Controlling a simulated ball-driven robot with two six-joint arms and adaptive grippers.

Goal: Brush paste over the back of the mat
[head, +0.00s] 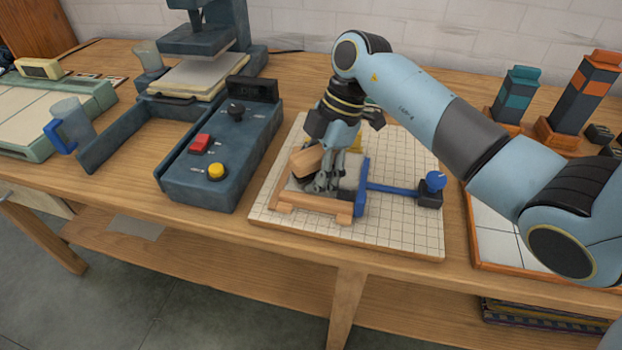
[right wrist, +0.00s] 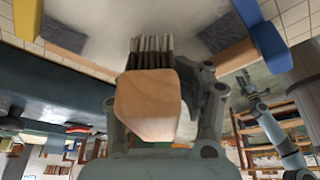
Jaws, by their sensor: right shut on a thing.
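My right gripper (head: 326,182) is shut on a brush and points down over the wooden frame. The brush's light wooden handle (head: 307,160) shows beside the fingers. In the right wrist view the blunt handle (right wrist: 148,105) sits between the fingers, with dark bristles (right wrist: 150,48) beyond it. The bristles are at a pale grey surface (right wrist: 105,25), apparently the mat's back; I cannot tell whether they touch it. In the head view the gripper hides most of this surface. The wooden frame (head: 288,208) sits on a white gridded board (head: 400,222).
Teal and orange blocks (head: 590,85) stand at the back right.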

